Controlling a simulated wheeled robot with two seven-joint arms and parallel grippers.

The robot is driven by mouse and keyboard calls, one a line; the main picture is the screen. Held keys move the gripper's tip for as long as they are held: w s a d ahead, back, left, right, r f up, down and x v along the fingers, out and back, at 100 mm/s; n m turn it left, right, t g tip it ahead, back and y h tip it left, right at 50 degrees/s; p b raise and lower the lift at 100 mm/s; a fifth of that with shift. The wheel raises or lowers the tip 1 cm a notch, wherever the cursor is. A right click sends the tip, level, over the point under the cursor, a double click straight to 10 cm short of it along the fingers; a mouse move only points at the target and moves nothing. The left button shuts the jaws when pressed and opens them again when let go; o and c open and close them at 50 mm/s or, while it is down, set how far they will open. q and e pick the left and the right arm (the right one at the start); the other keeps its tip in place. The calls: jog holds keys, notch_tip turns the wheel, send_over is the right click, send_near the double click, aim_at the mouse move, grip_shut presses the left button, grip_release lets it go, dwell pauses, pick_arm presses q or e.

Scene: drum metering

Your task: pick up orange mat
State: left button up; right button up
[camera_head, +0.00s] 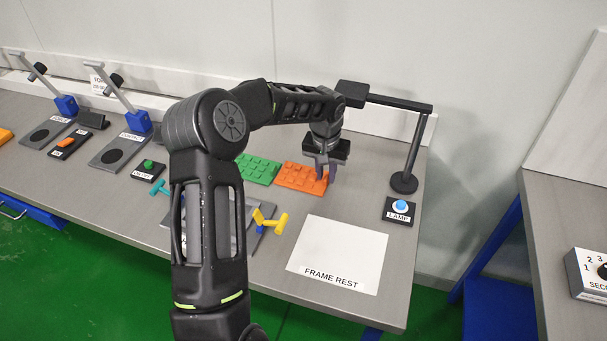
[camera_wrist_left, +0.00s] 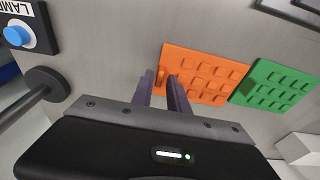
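The orange mat (camera_head: 302,178), a flat pad with raised square bumps, lies on the grey table near its back right. It also shows in the left wrist view (camera_wrist_left: 205,78). My left gripper (camera_head: 326,180) is over the right end of the mat, pointing down. In the left wrist view its two fingers (camera_wrist_left: 162,80) are apart, with their tips at the mat's near-left edge and a small orange part between them. I cannot tell whether they touch it. My right gripper is in neither view.
A green mat (camera_head: 257,168) lies left of the orange one. A black lamp stand (camera_head: 404,182) and a blue LAMP button (camera_head: 400,206) are to the right. A white FRAME REST sheet (camera_head: 340,252) lies in front. A yellow handle (camera_head: 270,220) stands front left.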

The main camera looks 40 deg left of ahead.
pick_arm(q)
jog(key=shift+w+f, duration=0.1)
jog(key=shift+f, duration=0.35)
jog(key=shift+c, duration=0.6)
grip_shut()
dwell(0.9)
